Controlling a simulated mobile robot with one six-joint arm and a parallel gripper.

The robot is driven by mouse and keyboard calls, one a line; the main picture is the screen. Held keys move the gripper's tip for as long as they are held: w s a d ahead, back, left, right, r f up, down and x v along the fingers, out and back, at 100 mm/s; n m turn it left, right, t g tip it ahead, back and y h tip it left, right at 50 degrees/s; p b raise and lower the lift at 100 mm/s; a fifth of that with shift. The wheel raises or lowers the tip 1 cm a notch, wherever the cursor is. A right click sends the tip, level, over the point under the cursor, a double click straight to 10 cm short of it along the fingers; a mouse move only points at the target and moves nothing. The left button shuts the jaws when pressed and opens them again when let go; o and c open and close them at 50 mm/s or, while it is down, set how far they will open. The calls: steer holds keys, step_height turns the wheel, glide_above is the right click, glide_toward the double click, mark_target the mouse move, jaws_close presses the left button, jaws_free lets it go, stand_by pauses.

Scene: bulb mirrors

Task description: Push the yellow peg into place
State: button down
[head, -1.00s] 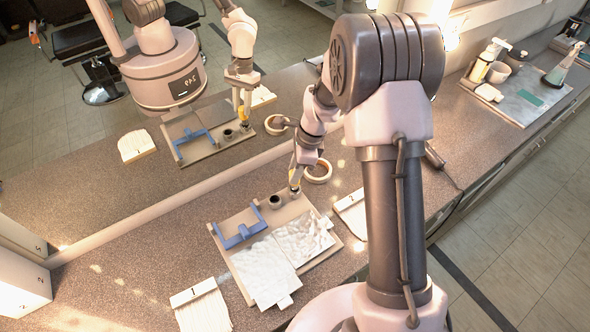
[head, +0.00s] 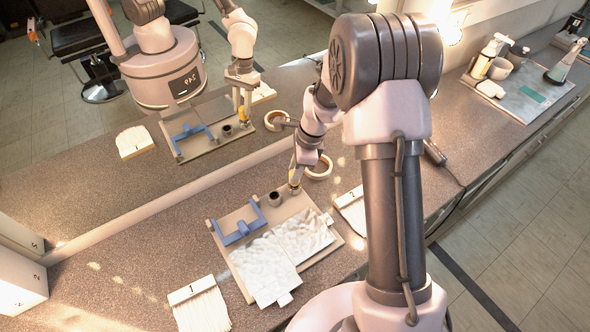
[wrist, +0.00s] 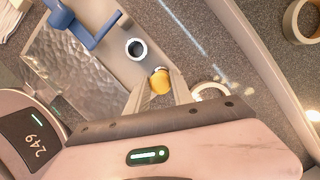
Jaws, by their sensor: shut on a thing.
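The yellow peg (wrist: 160,82) sits between the fingers of my gripper (wrist: 157,94) in the wrist view, with a grey edge beside its top. In the head view my gripper (head: 295,180) points down at the board's back right corner, shut on the peg, which is mostly hidden there. Whether the peg's lower end is seated in anything, I cannot tell.
The tan board (head: 328,259) carries a blue bracket (head: 238,233) and crinkled silver sheets (head: 300,238). A tape roll (head: 320,167) lies behind my gripper. Brushes (head: 203,306) lie beside the board. A mirror behind the counter repeats the scene.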

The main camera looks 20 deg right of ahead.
steer(key=shift+f+b, duration=0.35)
steer(key=shift+f, duration=0.2)
steer(key=c, duration=0.6)
jaws_free()
steer(key=shift+o, duration=0.2)
steer(key=p+v, duration=0.4)
steer(key=v, duration=0.2)
steer(key=shift+p, duration=0.3)
steer(key=w+p+v, duration=0.1)
steer(key=p+v, duration=0.3)
steer(key=v, duration=1.3)
steer(key=shift+s+r, duration=0.25)
steer(key=shift+s, duration=0.25)
